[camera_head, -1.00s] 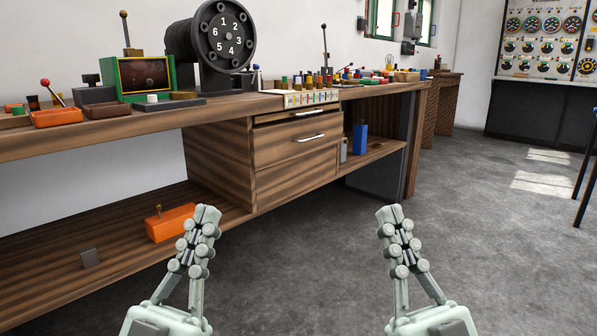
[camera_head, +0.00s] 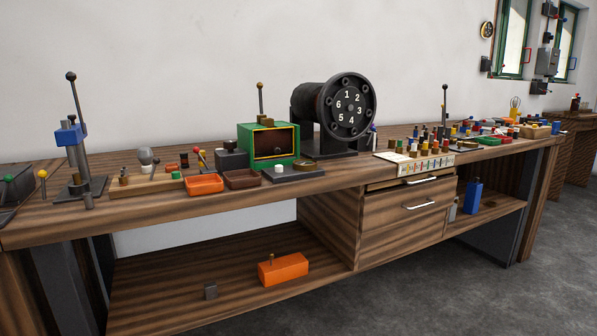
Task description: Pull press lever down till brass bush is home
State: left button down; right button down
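What looks like the press (camera_head: 70,136) stands at the left end of the workbench. I cannot make out the brass bush at this size. Neither of my grippers is in view.
A dark unit (camera_head: 14,188) with a yellow knob stands left of the press. Open floor shows at lower right.

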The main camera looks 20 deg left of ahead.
aim_at(70, 76)
jog(key=u, duration=1.8)
